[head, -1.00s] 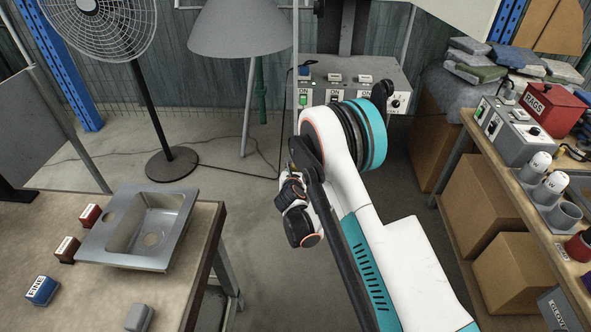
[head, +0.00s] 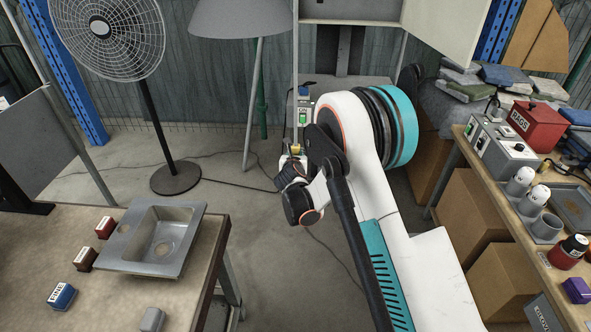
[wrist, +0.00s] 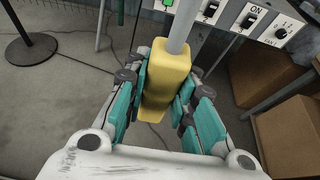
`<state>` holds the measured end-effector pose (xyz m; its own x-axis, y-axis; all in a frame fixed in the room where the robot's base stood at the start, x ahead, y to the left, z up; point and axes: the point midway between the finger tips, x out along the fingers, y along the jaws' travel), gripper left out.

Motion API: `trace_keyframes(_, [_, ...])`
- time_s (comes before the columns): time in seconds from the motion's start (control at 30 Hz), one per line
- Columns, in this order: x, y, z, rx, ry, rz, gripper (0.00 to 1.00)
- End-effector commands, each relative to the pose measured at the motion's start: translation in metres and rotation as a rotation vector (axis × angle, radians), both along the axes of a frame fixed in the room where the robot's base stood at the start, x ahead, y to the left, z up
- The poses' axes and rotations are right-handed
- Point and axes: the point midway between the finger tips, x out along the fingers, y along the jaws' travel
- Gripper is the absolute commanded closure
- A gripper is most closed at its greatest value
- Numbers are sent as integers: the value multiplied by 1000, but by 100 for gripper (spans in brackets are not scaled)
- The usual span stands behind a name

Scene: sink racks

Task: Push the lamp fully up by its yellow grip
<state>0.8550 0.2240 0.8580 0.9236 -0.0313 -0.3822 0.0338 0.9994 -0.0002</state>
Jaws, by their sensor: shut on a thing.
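In the wrist view the yellow grip (wrist: 168,68) is a thick block around a grey pole (wrist: 183,28). My gripper (wrist: 160,85) has its teal fingers closed on both sides of it. In the head view a small part of the yellow grip (head: 297,149) shows above my gripper (head: 291,166), with a thin upright pole (head: 296,70) rising above it. My arm hides much of this area. A large grey lampshade (head: 240,18) hangs at the top of the head view. I cannot tell which upper part belongs to the gripped pole.
A fan (head: 108,30) stands at the left behind a table with a metal sink (head: 195,230). A switch box (head: 303,112) is behind my gripper. Cardboard boxes (head: 500,285) and a bench with a red RAGS box (head: 537,122) are at the right.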

Motion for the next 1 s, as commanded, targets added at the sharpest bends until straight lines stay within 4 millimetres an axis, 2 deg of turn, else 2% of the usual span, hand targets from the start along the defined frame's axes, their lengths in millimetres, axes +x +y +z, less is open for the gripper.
trace_keyframes(0.03, [1,0,21,-1,-1,0,100])
trace_keyframes(0.1, [1,0,40,-1,0,0,100])
trace_keyframes(1.0, [1,0,292,0,0,0,100])
